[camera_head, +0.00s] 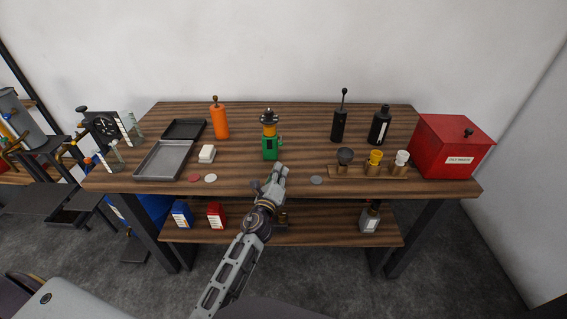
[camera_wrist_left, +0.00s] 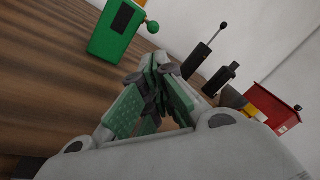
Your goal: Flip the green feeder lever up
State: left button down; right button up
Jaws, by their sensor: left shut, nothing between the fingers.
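The green feeder (camera_head: 270,150) stands upright at the middle of the table, with an orange and black top. In the left wrist view the green feeder (camera_wrist_left: 112,34) shows a dark panel on one face. The green lever (camera_wrist_left: 152,27) sticks out from its side and ends in a round knob; in the head view it is too small to read clearly. My left gripper (camera_head: 281,170) is shut and empty, in front of the feeder near the table's front edge. Its fingertips (camera_wrist_left: 160,66) are together and apart from the lever.
A wooden rack (camera_head: 367,172) and a red box (camera_head: 450,146) are farther right. A grey tray (camera_head: 163,174) lies left.

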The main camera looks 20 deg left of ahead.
pick_arm(q)
jog(key=shift+w, duration=0.4)
jog(key=shift+w+r, duration=0.1)
jog(key=shift+w, duration=0.5)
jog(key=shift+w+r, duration=0.1)
jog(key=shift+w, duration=0.65)
jog(key=shift+w+p, duration=0.3)
jog(key=shift+w, duration=0.35)
jog(key=shift+w+r, duration=0.1)
jog(key=shift+w, duration=1.3)
jog(key=shift+w+r, duration=0.1)
jog(key=shift+w, duration=0.85)
jog(key=shift+w+a, duration=0.1)
jog(key=shift+w, duration=0.05)
pick_arm(e)
jog(key=shift+w+a+r, duration=0.2)
jog(key=shift+w+r, duration=0.05)
jog(key=shift+w, duration=0.35)
jog(key=shift+w+a+r, duration=0.2)
jog(key=shift+w, duration=0.4)
